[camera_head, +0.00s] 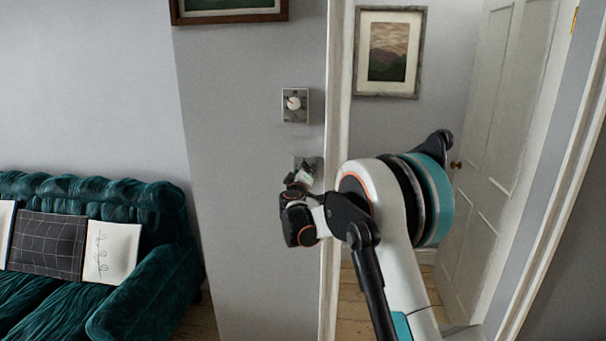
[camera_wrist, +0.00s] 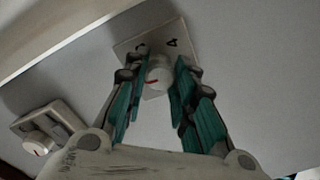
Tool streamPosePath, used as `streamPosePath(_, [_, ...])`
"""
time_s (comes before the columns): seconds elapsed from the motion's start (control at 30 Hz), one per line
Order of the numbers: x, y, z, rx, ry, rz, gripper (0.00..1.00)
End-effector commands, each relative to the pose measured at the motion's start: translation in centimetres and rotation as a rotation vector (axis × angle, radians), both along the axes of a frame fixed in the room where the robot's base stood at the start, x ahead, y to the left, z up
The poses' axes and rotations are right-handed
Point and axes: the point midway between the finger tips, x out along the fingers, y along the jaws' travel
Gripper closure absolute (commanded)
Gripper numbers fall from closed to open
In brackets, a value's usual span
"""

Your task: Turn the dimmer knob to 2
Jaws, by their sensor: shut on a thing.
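The dimmer knob (camera_wrist: 159,73) is white and round with a red pointer line, on a pale square wall plate (camera_wrist: 178,30). Dark marks show on the plate near the fingers, one like a 4; the others are partly hidden. My gripper (camera_wrist: 160,66) has its teal-padded fingers on both sides of the knob, shut on it. In the head view my gripper (camera_head: 303,179) is at the lower wall plate (camera_head: 303,160), hiding most of it and its knob. The red line slants toward the left finger in the wrist view; its exact setting cannot be told.
A second dimmer plate (camera_head: 295,118) with a white knob (camera_head: 293,103) is on the wall above; it also shows in the wrist view (camera_wrist: 62,109). A white door frame (camera_head: 337,90) stands close at right. A green sofa (camera_head: 150,215) is at left.

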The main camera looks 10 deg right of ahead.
Motion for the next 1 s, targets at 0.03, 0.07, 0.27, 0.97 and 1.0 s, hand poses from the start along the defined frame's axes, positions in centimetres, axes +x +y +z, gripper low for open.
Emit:
streamPosePath(0.03, [0.0, 0.0, -0.1, 0.001, 0.0, -0.001, 0.99])
streamPosePath(0.07, [0.0, 0.0, -0.1, 0.001, 0.0, -0.001, 0.73])
streamPosePath(0.27, [0.0, 0.0, -0.1, 0.0, 0.0, 0.0, 0.55])
streamPosePath(0.97, [-7.2, 2.4, 0.0, 0.0, 0.0, 0.003, 0.55])
streamPosePath(1.0, [-7.9, 2.7, 0.0, 0.0, 0.0, 0.003, 0.55])
